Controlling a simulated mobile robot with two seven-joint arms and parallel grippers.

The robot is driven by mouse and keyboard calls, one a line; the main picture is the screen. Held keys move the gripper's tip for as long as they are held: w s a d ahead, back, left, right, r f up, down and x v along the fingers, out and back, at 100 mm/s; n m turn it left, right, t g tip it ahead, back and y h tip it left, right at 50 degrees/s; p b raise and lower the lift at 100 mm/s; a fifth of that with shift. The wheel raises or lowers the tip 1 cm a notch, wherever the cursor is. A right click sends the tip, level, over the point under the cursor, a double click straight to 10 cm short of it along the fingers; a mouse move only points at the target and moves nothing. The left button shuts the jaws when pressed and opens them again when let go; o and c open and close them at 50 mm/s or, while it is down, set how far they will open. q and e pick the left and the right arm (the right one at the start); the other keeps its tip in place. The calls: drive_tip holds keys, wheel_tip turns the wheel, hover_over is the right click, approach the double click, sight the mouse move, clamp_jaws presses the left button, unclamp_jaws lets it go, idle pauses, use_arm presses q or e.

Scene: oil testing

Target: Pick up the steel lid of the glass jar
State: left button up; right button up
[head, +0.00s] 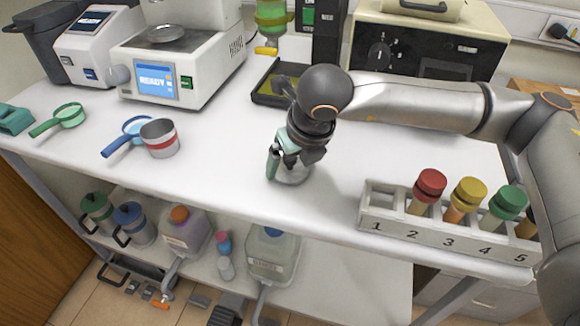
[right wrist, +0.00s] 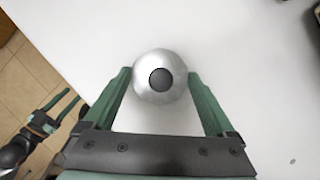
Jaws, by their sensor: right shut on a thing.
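The steel lid (right wrist: 143,91) is round and shiny with a black knob (right wrist: 161,79), between the fingertips in the right wrist view. My right gripper (right wrist: 160,76) is shut on it, one green finger on each side. In the head view my right gripper (head: 285,160) points down near the table's front middle. Clear glass of the jar (head: 294,176) shows just below it. The fingers hide the lid there, and I cannot tell whether it is seated on the jar. My left gripper (right wrist: 66,104) shows at the lower left of the right wrist view, empty, its fingers apart.
A numbered rack (head: 400,228) with colour-capped tubes stands to the right of the jar. A black tray (head: 268,92) is behind. The white table between is clear.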

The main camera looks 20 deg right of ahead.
drive_tip(key=c, duration=0.4)
drive_tip(key=shift+r, duration=0.1)
